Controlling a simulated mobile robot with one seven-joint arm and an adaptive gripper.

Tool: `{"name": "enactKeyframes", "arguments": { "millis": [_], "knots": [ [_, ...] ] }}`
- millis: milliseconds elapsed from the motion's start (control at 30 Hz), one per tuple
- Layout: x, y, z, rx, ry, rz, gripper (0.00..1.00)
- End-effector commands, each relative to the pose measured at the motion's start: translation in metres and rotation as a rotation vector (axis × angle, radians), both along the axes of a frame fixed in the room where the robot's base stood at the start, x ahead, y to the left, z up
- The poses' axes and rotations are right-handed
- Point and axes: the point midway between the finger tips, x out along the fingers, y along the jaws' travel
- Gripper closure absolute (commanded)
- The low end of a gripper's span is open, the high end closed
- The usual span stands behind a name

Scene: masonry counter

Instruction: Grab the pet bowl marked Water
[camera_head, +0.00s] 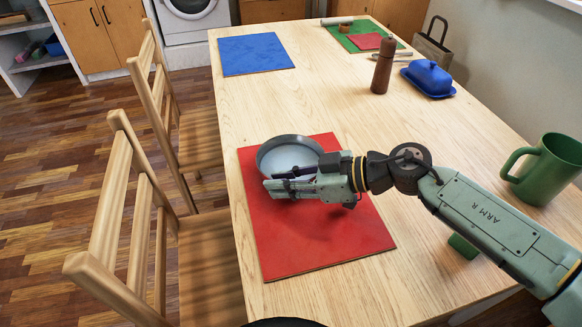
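A round grey bowl with a pale blue-white inside (284,156) is on or just above the red placemat (350,245), near the table's left edge. No lettering on it is readable from here. My gripper (272,181) reaches in from the right, low and level, with its fingers across the bowl's near side. The fingers hide the near rim and outer wall. A small gap shows between the fingers, but I cannot tell whether the rim is between them or whether they touch it.
A green mug (545,170) stands at the right. A brown pepper mill (383,66) and blue butter dish (428,78) stand farther back. A blue placemat (255,54) lies empty. Wooden chairs (140,200) line the left side. A small green object (463,246) lies beneath my arm.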

Motion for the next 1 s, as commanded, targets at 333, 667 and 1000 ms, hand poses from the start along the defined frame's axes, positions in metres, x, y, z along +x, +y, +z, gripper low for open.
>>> {"name": "enactKeyframes", "arguments": {
  "millis": [333,667,1000],
  "knots": [
    [0.0000,-0.0003,0.0001,0.000,0.000,0.000,1.00],
    [0.0001,-0.0004,0.0000,0.000,0.001,0.000,1.00],
    [0.0001,-0.0004,0.0002,0.000,0.001,-0.002,1.00]
  ]
}}
